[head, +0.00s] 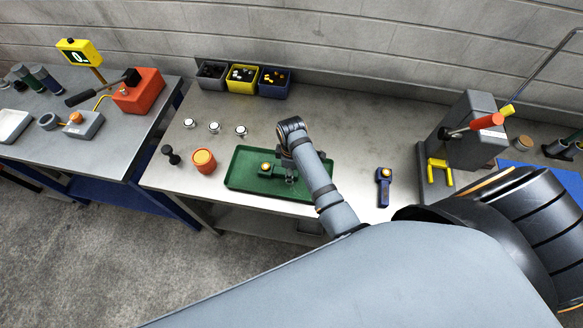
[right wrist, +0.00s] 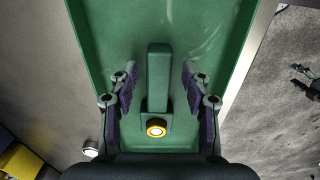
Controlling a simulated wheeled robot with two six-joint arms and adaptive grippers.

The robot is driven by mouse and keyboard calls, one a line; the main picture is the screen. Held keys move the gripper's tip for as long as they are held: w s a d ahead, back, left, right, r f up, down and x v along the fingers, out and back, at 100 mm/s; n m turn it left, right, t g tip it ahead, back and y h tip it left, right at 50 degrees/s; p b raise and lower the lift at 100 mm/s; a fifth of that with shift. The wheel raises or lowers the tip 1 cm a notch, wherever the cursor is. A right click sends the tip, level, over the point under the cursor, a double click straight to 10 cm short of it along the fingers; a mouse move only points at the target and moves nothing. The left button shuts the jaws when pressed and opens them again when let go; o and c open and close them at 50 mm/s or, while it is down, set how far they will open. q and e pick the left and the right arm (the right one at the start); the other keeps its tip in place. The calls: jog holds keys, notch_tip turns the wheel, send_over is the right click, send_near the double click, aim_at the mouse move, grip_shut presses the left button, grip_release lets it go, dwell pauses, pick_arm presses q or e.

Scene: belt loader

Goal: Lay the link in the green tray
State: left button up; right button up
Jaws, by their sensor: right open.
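The green tray (head: 240,178) lies on the middle workbench near its front edge. A green link-shaped part (head: 265,168) with a yellow ring at one end lies inside it. My right gripper (head: 290,178) is over the tray, partly covering that part in the head view. In the right wrist view, my right gripper (right wrist: 159,88) is open, one finger on each side of the green part's bar (right wrist: 158,65), with gaps on both sides. The tray floor (right wrist: 205,25) shows around it. My left gripper is not in view.
A similar blue part (head: 384,187) with a yellow spot lies right of the tray. An orange-topped container (head: 203,161) and a black knob-like piece (head: 171,155) stand left. Bins (head: 242,79) line the back. A grey lever press (head: 468,135) stands right.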

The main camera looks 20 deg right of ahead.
notch_tip(320, 180, up, 2)
jog(key=shift+r+b, duration=0.2)
jog(key=shift+b, duration=0.2)
notch_tip(320, 180, up, 2)
jog(key=shift+r+b, duration=0.1)
jog(key=shift+b, duration=0.2)
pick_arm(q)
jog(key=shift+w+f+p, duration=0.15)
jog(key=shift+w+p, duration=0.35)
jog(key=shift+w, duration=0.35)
pick_arm(e)
notch_tip(320, 180, up, 8)
jog(key=shift+s+f, duration=0.15)
jog(key=shift+f, duration=0.1)
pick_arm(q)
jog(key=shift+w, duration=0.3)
